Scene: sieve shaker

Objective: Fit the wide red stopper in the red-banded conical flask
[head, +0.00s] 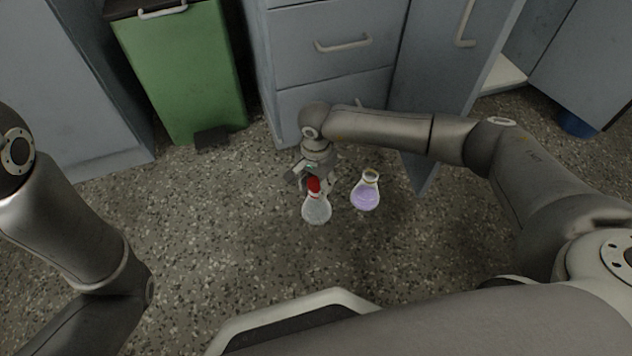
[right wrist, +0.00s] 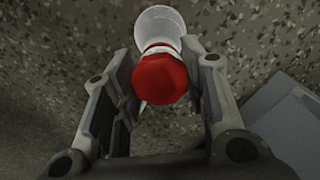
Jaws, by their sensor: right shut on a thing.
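The wide red stopper (head: 314,185) is between the fingers of my right gripper (head: 311,180), which is shut on it. In the right wrist view the stopper (right wrist: 160,79) is seen from above, between the two fingers. The red-banded conical flask (head: 316,210) is clear and stands upright on the speckled floor just below the stopper. Its body also shows beyond the stopper in the right wrist view (right wrist: 160,22). The stopper lines up with the flask's mouth, but it hides the mouth, so I cannot tell how deep it sits. My left gripper is out of view.
A second conical flask (head: 366,193) with purple liquid and a yellowish band stands close to the right. Grey drawers (head: 335,45) and a green bin (head: 185,75) are behind. The floor to the left of the flasks is clear.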

